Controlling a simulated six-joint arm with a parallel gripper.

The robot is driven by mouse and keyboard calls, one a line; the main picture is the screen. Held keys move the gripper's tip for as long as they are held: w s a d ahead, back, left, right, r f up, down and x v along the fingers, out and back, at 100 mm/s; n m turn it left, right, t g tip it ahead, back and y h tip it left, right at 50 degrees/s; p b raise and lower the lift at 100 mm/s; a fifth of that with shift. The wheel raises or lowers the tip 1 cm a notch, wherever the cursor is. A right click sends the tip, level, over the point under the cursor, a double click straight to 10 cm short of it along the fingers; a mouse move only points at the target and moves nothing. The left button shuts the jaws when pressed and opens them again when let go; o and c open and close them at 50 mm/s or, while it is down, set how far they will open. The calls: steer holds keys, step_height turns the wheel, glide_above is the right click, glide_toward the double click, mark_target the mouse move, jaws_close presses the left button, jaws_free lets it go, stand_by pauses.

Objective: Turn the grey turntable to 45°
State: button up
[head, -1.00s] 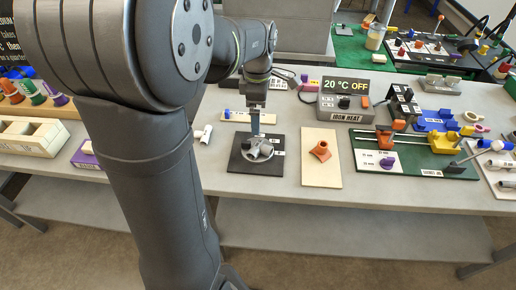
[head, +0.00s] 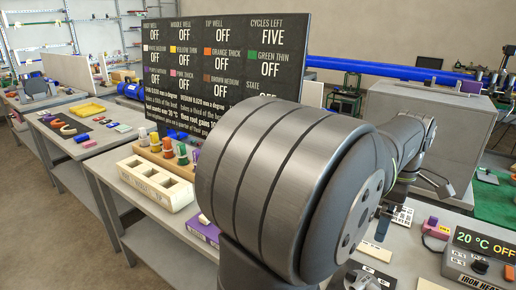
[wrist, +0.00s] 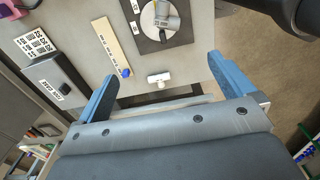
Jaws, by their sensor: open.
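The grey turntable (wrist: 149,20) is a round disc on a dark square plate (wrist: 178,40), at the top of the wrist view. A grey pipe fitting (wrist: 168,23) lies on it. I cannot read its angle. In the head view only part of the turntable (head: 362,280) shows, at the bottom edge beside my arm. My gripper (wrist: 160,68) is open, its two blue fingers wide apart with nothing held between them. In the wrist view the turntable lies beyond the fingertips, apart from them.
A small white fitting (wrist: 158,79) lies between the fingers and the dark plate. A pale strip with a blue knob (wrist: 125,72) is beside the plate. A heater box (head: 478,262) reads 20 °C OFF. A black board (head: 225,65) stands behind a cream tray (head: 150,186).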

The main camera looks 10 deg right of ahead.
mark_target(352, 273)
steer(key=c, duration=1.1)
steer(key=shift+c, duration=0.8)
step_height(352, 273, down, 6)
steer(key=s+d+m+t+y, duration=0.1)
steer(key=m+t+y, duration=0.1)
steer(key=m, duration=1.6)
steer(key=s+d+f+m+t+y, duration=0.1)
steer(key=m, duration=1.7)
steer(key=x, duration=1.6)
steer(key=shift+w, duration=0.1)
